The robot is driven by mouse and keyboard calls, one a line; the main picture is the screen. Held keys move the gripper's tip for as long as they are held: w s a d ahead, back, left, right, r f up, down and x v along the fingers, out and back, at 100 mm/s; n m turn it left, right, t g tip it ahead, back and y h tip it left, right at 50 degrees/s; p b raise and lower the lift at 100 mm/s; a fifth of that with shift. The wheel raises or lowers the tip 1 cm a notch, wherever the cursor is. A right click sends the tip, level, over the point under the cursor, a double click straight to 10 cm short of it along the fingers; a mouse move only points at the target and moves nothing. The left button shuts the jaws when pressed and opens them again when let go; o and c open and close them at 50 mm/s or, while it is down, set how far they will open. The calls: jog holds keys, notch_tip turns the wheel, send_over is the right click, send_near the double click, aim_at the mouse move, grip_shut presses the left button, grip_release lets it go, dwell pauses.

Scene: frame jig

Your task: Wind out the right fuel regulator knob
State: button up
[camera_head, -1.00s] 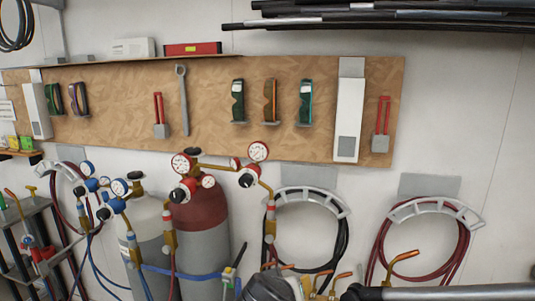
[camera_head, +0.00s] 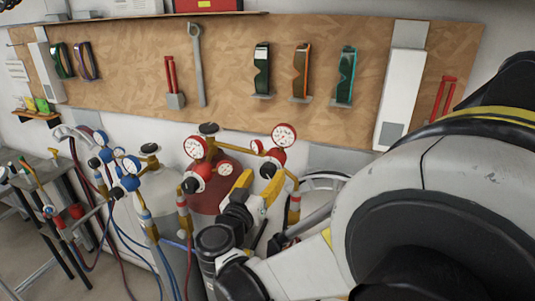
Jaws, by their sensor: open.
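The right fuel regulator (camera_head: 277,155) is red, with white-faced gauges, and sits to the right above the red cylinder (camera_head: 207,195). Its black knob (camera_head: 268,170) faces forward. My gripper (camera_head: 258,182) is open, with yellow finger parts just below and left of that knob in the picture. The fingertips overlap the knob's surroundings, and I cannot tell whether they touch it. A second red fuel regulator (camera_head: 203,170) with a black knob (camera_head: 190,186) stands to the left. My arm hides the lower right of the scene.
Blue regulators (camera_head: 130,182) with gauges and hoses stand left, above a grey cylinder (camera_head: 180,215). A wooden tool board (camera_head: 225,90) holds goggles and tools on the wall behind. A metal rack (camera_head: 50,170) stands at far left.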

aim_at(266, 173)
jog(key=shift+x, duration=1.75)
jog(key=shift+c, duration=0.5)
jog(key=c, duration=1.1)
